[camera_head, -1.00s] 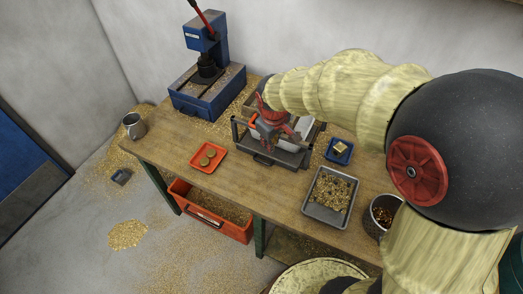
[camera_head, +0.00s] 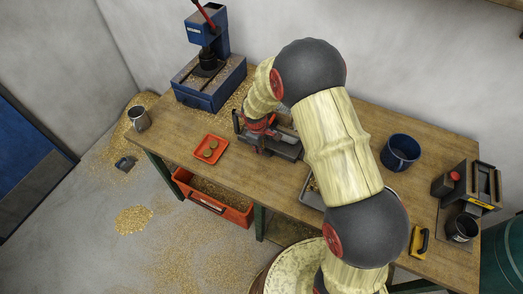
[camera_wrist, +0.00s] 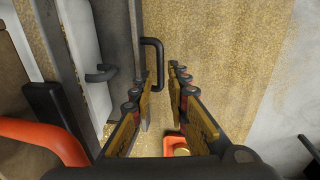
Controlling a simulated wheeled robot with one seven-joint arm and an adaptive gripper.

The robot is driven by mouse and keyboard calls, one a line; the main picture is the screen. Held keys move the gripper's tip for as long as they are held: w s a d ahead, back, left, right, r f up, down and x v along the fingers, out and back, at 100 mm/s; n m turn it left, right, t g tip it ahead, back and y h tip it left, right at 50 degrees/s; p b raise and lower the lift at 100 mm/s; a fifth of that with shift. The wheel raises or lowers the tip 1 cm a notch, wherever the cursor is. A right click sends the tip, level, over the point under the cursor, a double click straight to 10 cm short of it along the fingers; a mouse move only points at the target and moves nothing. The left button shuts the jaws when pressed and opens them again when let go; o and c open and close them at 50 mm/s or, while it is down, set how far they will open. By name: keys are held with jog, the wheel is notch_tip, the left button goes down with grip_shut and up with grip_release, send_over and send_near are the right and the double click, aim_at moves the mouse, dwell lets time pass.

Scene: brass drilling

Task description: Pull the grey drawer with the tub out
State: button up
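The grey drawer unit (camera_head: 287,150) stands mid-table in the head view, largely covered by my arm and gripper. I cannot make out the tub clearly there. In the wrist view a grey drawer wall (camera_wrist: 112,30) runs down the left of centre, and a dark bar handle (camera_wrist: 160,62) sticks out from it. My gripper (camera_wrist: 164,80) is open, pointing at this handle. The handle's bar shows between the fingertips, close to the left one; I cannot tell whether they touch. In the head view my gripper (camera_head: 260,148) is low at the unit's front left.
An orange tray (camera_head: 210,149) with brass discs lies left of my gripper. A blue press (camera_head: 208,85) stands behind it, a metal mug (camera_head: 139,118) at the left corner. A blue pot (camera_head: 400,152) stands to the right. My arm hides part of a metal tray (camera_head: 309,196).

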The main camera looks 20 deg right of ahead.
jog(key=shift+w+d+f, duration=0.1)
jog(key=shift+w+f, duration=0.05)
jog(key=shift+f, duration=0.7)
jog(key=shift+w+d+f, duration=0.1)
jog(key=shift+f, duration=0.7)
jog(key=shift+c, duration=0.5)
grip_shut()
